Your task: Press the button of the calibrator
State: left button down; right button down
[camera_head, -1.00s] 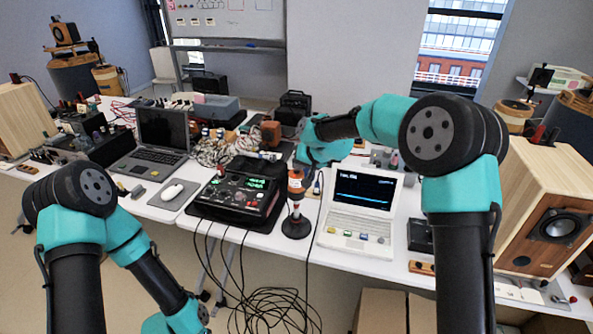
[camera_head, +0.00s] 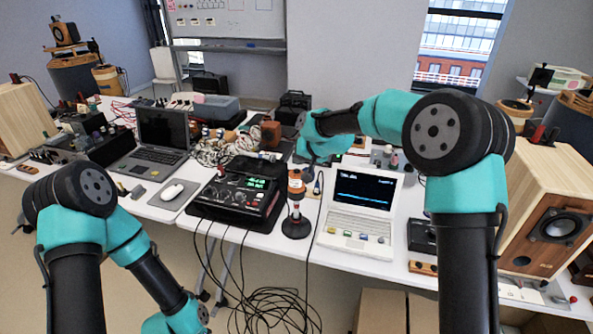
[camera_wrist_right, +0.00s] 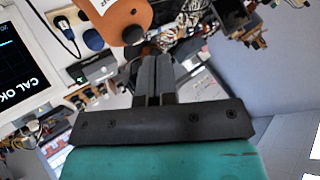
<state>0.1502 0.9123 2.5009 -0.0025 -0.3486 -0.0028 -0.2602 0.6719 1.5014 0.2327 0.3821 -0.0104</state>
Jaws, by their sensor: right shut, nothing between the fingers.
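The calibrator, as I take it, is the orange unit (camera_head: 296,187) on a black round-based stand, left of the white laptop (camera_head: 358,215). In the right wrist view its orange body (camera_wrist_right: 108,18) is at the top, with a dark round part (camera_wrist_right: 133,35) facing the fingers. My right gripper (camera_wrist_right: 155,58) is shut and empty, with its tips just below and right of that dark part; a small gap seems to show. In the head view, the right wrist hangs above and slightly right of the calibrator. My left gripper is out of view below the frame.
The laptop screen (camera_wrist_right: 22,62) reads "CAL OK" in the wrist view. A black instrument (camera_head: 238,197) with green displays stands left of the calibrator. Cables (camera_head: 270,310) hang off the front edge. A wooden speaker (camera_head: 550,215) stands at the right.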

aim_at(298, 169)
notch_tip(298, 169, up, 6)
dwell(0.7)
